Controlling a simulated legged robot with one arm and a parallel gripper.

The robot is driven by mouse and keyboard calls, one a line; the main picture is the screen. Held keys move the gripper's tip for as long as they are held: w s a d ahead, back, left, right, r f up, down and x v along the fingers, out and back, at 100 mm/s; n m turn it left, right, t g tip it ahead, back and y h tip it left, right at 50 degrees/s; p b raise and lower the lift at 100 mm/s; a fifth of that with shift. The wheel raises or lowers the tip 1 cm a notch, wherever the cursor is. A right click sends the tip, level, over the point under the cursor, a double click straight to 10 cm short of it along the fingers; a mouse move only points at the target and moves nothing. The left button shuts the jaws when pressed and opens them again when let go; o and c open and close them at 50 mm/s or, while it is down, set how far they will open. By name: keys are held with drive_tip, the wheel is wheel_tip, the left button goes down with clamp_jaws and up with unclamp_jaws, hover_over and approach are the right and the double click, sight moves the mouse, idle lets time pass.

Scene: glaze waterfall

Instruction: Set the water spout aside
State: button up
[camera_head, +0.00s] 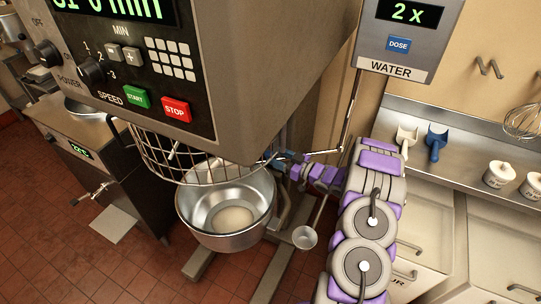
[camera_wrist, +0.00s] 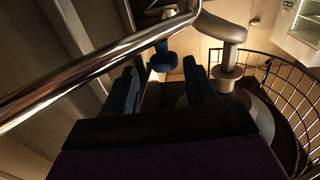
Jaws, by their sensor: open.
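The water spout (camera_head: 353,105) is a thin metal pipe that drops from the water dispenser (camera_head: 408,35) and bends left near the mixer's wire guard (camera_head: 165,160). In the wrist view a shiny metal tube, which looks like the spout (camera_wrist: 85,72), crosses diagonally from lower left to top centre. My gripper (camera_head: 283,164) is beside the guard, close to the spout's lower end. In the wrist view my gripper (camera_wrist: 160,66) is open with two dark blue fingers. The tube passes in front of the left finger. I cannot tell whether they touch.
The steel mixing bowl (camera_head: 226,235) with pale contents hangs under the guard. A small metal cup (camera_head: 305,237) is right of it. A counter (camera_head: 455,133) with a white scoop (camera_head: 405,140), blue scoop (camera_head: 434,142) and tubs (camera_head: 498,175) lies right. Tiled floor shows at lower left.

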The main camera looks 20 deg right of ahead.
drive_tip(key=x, duration=0.3)
drive_tip(key=shift+w+a, duration=0.1)
drive_tip(key=shift+a, duration=0.45)
drive_tip(key=shift+w+a+b, duration=0.1)
drive_tip(key=shift+w+b, duration=0.15)
drive_tip(key=shift+b, duration=0.05)
drive_tip(key=shift+d, duration=0.35)
drive_tip(key=shift+a+r, duration=0.1)
drive_tip(key=shift+a, duration=0.15)
drive_tip(key=c, duration=0.6)
clamp_jaws()
drive_tip(key=shift+d, duration=0.1)
